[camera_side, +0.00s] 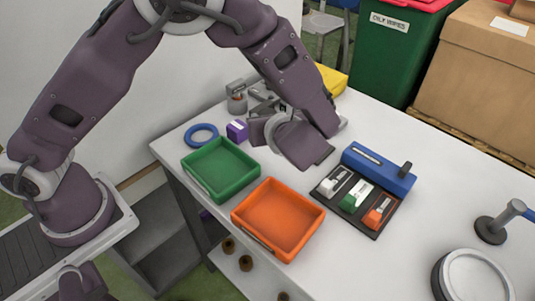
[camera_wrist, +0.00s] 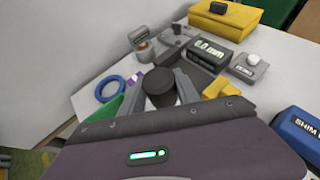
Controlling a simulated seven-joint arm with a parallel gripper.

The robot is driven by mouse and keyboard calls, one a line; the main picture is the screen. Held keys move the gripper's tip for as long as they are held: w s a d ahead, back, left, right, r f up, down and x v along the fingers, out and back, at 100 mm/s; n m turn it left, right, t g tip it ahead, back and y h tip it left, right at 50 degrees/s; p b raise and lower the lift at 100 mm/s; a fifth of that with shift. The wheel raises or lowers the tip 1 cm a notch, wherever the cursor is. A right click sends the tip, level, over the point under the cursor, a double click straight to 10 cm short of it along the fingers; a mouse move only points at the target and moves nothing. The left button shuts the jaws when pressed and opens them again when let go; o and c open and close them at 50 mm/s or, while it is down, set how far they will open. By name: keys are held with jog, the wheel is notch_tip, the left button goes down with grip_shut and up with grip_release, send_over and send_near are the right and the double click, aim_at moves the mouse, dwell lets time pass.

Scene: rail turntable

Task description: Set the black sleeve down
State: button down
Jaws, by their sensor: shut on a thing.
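The black sleeve (camera_wrist: 160,87) is a short dark cylinder, seen from above in the wrist view. My gripper (camera_wrist: 163,97) is shut on it, with one grey finger on each side. The sleeve's lower end is hidden, so I cannot tell whether it touches the table (camera_side: 405,135). In the side view my arm hides the sleeve and the fingertips.
A green tray (camera_side: 222,192) and an orange tray (camera_side: 278,213) stand at the table's front edge. A blue ring (camera_side: 201,134) and purple block (camera_side: 237,130) lie left. A gauge (camera_wrist: 211,52), yellow block (camera_wrist: 219,88) and blue case (camera_side: 378,170) are nearby.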

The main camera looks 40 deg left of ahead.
aim_at(267, 157)
notch_tip(267, 157, down, 8)
jog(key=shift+f, duration=0.2)
jog(key=shift+f, duration=0.2)
jog(key=c, duration=0.9)
grip_release()
